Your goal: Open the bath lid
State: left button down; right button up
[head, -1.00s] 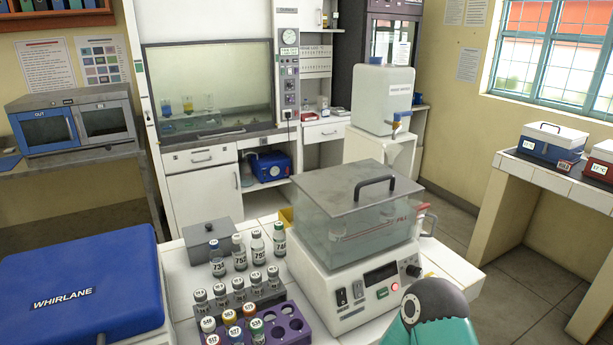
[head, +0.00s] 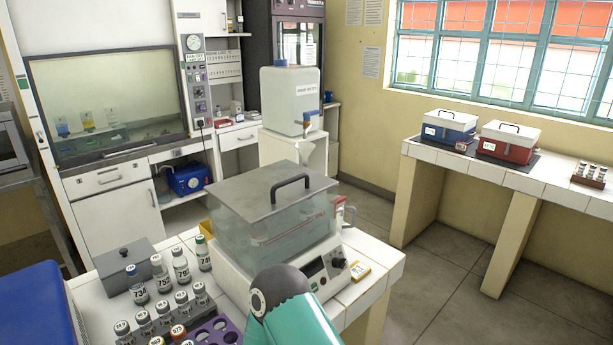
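The water bath (head: 270,247) stands on the white tiled bench, a clear tank on a white base with a small display and a knob. Its grey lid (head: 238,196) lies flat over the tank, closed, with a dark arched handle (head: 291,184) on top. A teal and dark grey part of my arm covers the front of the bath base at the bottom of the head view. No fingertips show, so neither my left nor my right gripper is in view.
Labelled bottles (head: 181,265) and a purple rack (head: 222,333) stand left of the bath, beside a small grey lidded box (head: 127,262). A jug with a red handle (head: 342,212) is behind the bath at right. A yellow item (head: 361,273) lies at the bench's right side. Open floor lies to the right.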

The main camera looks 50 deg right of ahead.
aim_at(255, 194)
jog(key=z, duration=0.1)
jog(key=k, duration=0.95)
jog(key=z, duration=0.2)
jog(key=i, duration=0.55)
jog(key=z, duration=0.15)
